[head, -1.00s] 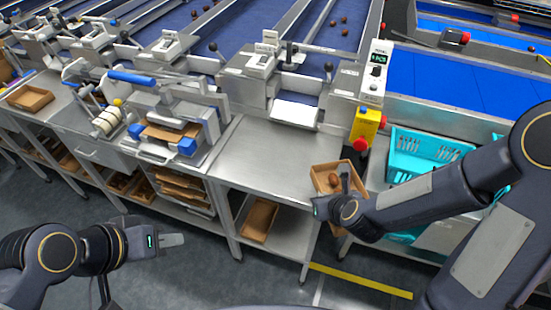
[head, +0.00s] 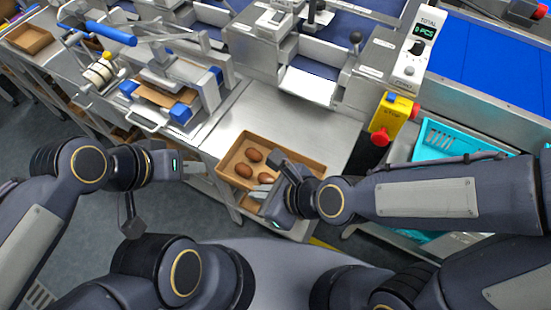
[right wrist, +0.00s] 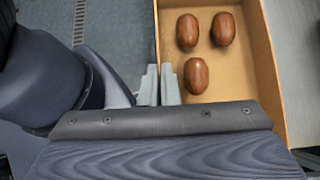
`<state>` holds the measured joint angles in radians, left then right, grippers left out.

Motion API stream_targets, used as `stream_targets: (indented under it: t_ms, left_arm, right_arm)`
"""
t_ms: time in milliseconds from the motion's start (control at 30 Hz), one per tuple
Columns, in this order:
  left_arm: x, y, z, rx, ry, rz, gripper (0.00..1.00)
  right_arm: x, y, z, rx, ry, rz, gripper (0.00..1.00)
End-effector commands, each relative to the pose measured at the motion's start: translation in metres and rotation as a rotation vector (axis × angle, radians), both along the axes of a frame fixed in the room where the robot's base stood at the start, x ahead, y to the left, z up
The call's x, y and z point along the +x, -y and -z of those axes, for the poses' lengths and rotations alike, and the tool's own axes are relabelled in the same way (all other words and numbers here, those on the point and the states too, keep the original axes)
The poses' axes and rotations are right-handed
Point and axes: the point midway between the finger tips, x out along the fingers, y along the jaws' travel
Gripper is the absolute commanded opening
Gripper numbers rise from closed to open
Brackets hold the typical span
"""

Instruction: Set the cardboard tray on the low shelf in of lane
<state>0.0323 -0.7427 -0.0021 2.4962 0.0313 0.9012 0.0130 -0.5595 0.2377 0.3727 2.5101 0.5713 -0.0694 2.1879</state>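The open cardboard tray (head: 306,157) with three brown dates in it is at the front edge of the steel bench (head: 300,122). My right gripper (head: 270,184) is at its near side. In the right wrist view the two fingers (right wrist: 160,85) are shut on the tray's wall (right wrist: 272,60); the dates lie inside. I cannot tell whether the tray touches the bench. My left gripper (head: 193,170) is left of the tray, apart from it; its finger gap is unclear. The low shelf under the bench is mostly hidden by the tray and my arms.
A yellow stop-button box (head: 392,115) and a counter display (head: 422,45) stand at the right. A turquoise crate (head: 440,140) is beyond my right arm. A press with blue parts (head: 165,95) stands left. Bare bench top lies behind the tray.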

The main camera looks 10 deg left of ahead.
Motion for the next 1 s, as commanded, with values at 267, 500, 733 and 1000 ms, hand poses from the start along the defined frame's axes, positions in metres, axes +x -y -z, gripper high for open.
stream_targets:
  t_ms: [267, 500, 733, 1000]
  left_arm:
    - [0.0, 0.0, 0.013, 0.0, 0.0, 0.0, 0.28]
    - [0.0, 0.0, 0.015, 0.0, 0.0, 0.0, 0.28]
    - [0.0, 0.0, 0.014, 0.0, 0.0, 0.0, 0.28]
    - [0.0, 0.0, 0.009, 0.0, 0.0, 0.0, 0.28]
  right_arm:
    - [0.065, 0.004, 0.03, 0.001, -0.01, 0.011, 0.0]
    - [0.101, 0.005, 0.072, 0.001, -0.007, 0.006, 0.0]
    - [0.116, 0.006, 0.087, 0.001, -0.002, 0.005, 0.0]
    - [0.118, 0.006, 0.119, 0.0, -0.003, 0.004, 0.0]
